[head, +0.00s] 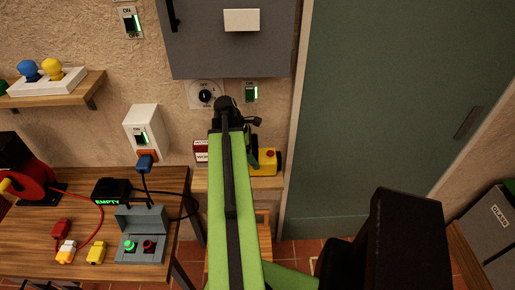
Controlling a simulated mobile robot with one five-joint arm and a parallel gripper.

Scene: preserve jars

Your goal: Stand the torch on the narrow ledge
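My green arm reaches up the middle of the head view, and its dark wrist end hides most of my gripper (238,116). I cannot make out its fingers or whether it holds anything. A narrow wooden ledge (270,183) is on the wall behind the arm, left of the door. A yellow block with a red knob and a dark left end (265,161) sits on it. I cannot tell whether this is the torch. No other thing is clearly a torch; the arm hides the ledge's middle.
A red and white box (201,151) stands at the ledge's left. A wooden table (30,226) at left bears a grey switch box (140,248), plugs and a cable reel (22,172). A grey cabinet (228,50) hangs above. A green door (390,110) and grey bin (490,225) are right.

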